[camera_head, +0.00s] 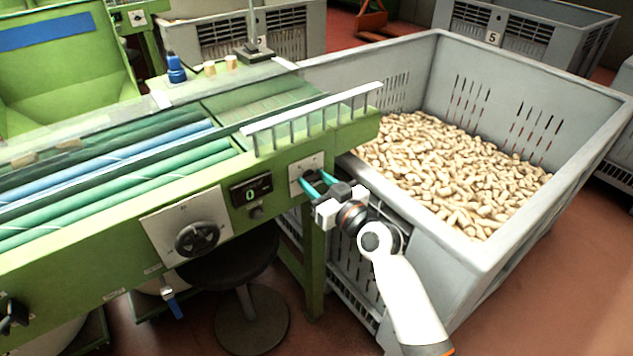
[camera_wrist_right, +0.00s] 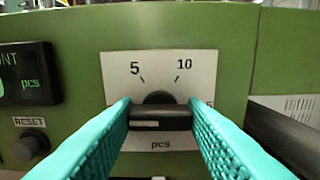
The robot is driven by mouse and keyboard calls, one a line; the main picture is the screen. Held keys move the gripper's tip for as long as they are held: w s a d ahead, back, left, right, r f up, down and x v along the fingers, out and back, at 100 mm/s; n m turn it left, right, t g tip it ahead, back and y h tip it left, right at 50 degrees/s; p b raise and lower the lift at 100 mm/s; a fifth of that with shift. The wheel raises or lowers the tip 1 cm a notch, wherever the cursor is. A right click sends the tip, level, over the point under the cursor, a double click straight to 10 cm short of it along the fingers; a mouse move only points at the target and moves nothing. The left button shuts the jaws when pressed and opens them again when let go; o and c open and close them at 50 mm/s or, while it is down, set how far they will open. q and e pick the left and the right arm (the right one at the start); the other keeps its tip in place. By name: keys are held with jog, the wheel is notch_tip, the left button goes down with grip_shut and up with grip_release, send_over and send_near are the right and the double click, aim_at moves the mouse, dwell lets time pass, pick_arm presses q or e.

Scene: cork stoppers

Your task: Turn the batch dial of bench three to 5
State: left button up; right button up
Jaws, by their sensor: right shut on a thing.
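The batch dial is a black knob (camera_wrist_right: 160,117) on a white plate (camera_wrist_right: 201,66) on the green bench front, in the right wrist view. Its grip bar lies level, with a short pale line on its face left of centre. The plate reads 5 at upper left, 10 at upper right and pcs below; a number at the right is mostly hidden by a finger. My right gripper (camera_head: 315,184) is shut on the knob, with a teal finger at each end of the bar. In the head view the plate (camera_head: 305,163) shows behind the fingers, which hide the knob. My left gripper is not in view.
Left of the dial are a counter display (camera_head: 250,190) reading 0, a reset button (camera_wrist_right: 31,146) and a black handwheel (camera_head: 197,238). A grey crate (camera_head: 540,77) of corks stands close right of the bench. A dark stool (camera_head: 232,262) stands below.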

jog(key=m+p, duration=0.2)
jog(key=m, duration=0.4)
jog(key=shift+m, duration=0.4)
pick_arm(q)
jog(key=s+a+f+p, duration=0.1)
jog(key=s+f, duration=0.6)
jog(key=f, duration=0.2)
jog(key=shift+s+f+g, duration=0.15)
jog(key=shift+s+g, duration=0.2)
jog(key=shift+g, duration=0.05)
pick_arm(e)
jog(key=shift+m, duration=2.4)
pick_arm(q)
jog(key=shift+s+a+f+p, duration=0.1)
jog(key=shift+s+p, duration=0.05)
jog(key=shift+p, duration=0.15)
pick_arm(e)
jog(key=shift+f, duration=0.1)
jog(key=o, duration=1)
jog(key=shift+d, duration=0.1)
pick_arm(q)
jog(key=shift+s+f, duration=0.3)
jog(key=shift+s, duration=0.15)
pick_arm(e)
jog(key=v, duration=1.2)
